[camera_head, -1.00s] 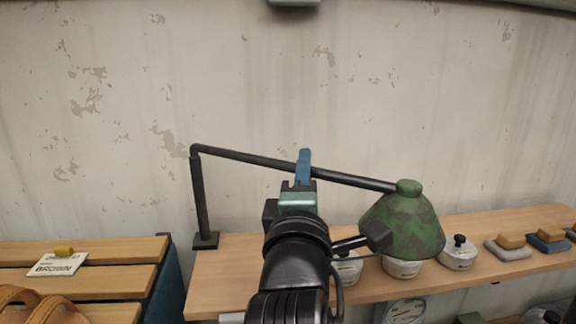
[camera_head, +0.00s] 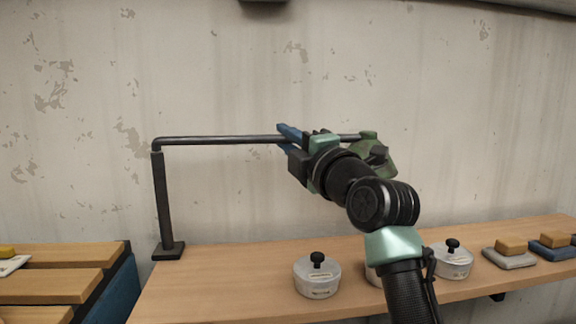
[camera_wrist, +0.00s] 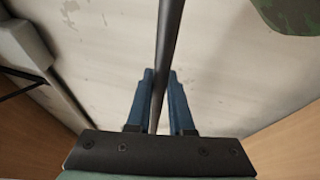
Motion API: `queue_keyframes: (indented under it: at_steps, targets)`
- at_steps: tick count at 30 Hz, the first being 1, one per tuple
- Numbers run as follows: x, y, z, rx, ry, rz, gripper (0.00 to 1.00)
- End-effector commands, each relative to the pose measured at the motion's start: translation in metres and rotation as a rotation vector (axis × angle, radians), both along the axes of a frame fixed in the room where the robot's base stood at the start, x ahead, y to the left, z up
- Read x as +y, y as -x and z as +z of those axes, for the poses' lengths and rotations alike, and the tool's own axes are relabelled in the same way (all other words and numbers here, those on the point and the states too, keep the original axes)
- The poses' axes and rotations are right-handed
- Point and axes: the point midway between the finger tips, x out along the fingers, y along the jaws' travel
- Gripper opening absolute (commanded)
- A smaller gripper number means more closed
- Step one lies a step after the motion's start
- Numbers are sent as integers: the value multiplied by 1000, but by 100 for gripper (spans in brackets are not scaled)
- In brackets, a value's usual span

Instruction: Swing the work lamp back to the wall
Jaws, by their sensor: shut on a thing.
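The work lamp has a black post on a square foot at the left end of the wooden shelf, a black horizontal arm (camera_head: 220,140) and a green mottled shade (camera_head: 385,158). In the wrist view the lamp arm (camera_wrist: 168,50) passes between the blue fingers (camera_wrist: 160,100), and the shade's edge (camera_wrist: 290,12) shows at the upper right.
The wooden shelf (camera_head: 230,275) carries a lidded pot (camera_head: 317,277), another pot (camera_head: 452,259) and brushes or blocks (camera_head: 510,253) at the right. One more pot is partly hidden behind my arm. A slatted bench (camera_head: 60,282) stands at the left.

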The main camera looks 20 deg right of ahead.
Motion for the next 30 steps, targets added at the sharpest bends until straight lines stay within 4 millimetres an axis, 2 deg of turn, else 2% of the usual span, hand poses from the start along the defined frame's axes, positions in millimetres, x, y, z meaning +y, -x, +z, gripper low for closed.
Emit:
queue_keyframes:
  at_steps: [9, 25, 26, 30]
  targets:
    - [-4, -13, -1, -2, 0, 58, 0]
    - [-3, -14, 4, -8, 0, 70, 0]
    - [-3, -14, 4, -8, 0, 70, 25]
    - [-3, -15, 3, -5, -1, 70, 50]
